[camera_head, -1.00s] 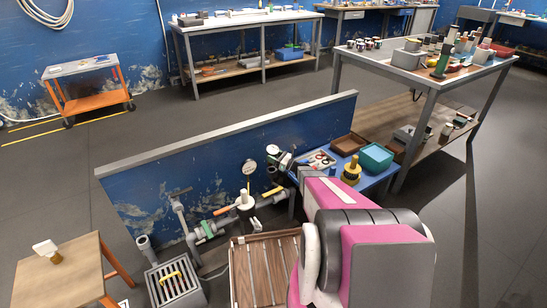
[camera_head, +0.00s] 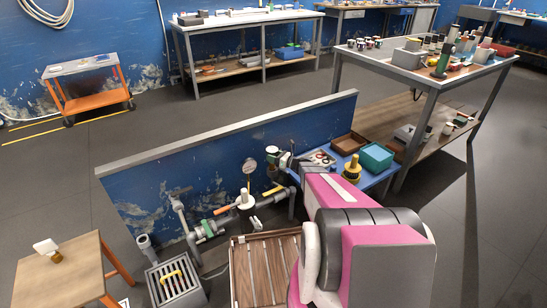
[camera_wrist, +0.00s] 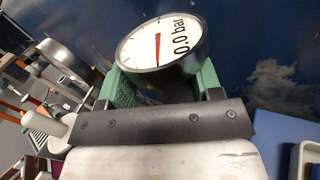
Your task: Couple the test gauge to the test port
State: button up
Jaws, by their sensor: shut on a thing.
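The test gauge shows in the wrist view as a round white dial (camera_wrist: 160,45) with a black rim, a red needle and "0.0 bar". My gripper (camera_wrist: 165,88) is shut on it, with green finger pads on both sides below the dial. The gauge's stem is hidden. In the head view, a small pale dial (camera_head: 272,150) sits at my gripper (camera_head: 284,160), above the right part of the grey pipework (camera_head: 200,231). A separate gauge (camera_head: 249,167) stands upright on the pipework, left of my gripper. I cannot pick out the test port for certain.
A low blue panel (camera_head: 150,202) stands behind the pipes. Orange and yellow valve handles (camera_head: 272,191) stick out. A blue bench (camera_head: 375,182) with a teal bin (camera_head: 376,157) is to the right. A wooden slatted tray (camera_head: 237,275) and a grey grated box (camera_head: 180,290) are in front.

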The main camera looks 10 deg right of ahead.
jog(key=shift+f, duration=0.6)
jog(key=shift+a, duration=0.1)
dwell(0.5)
jog(key=shift+f, duration=0.2)
jog(key=shift+s+r, duration=0.1)
jog(key=shift+r, duration=0.1)
dwell(0.6)
jog(key=shift+r+n, duration=0.1)
jog(key=shift+n, duration=0.6)
jog(key=shift+c, duration=0.3)
jog(key=shift+f, duration=1.45)
jog(key=shift+c, duration=0.2)
dwell(1.8)
grip_shut()
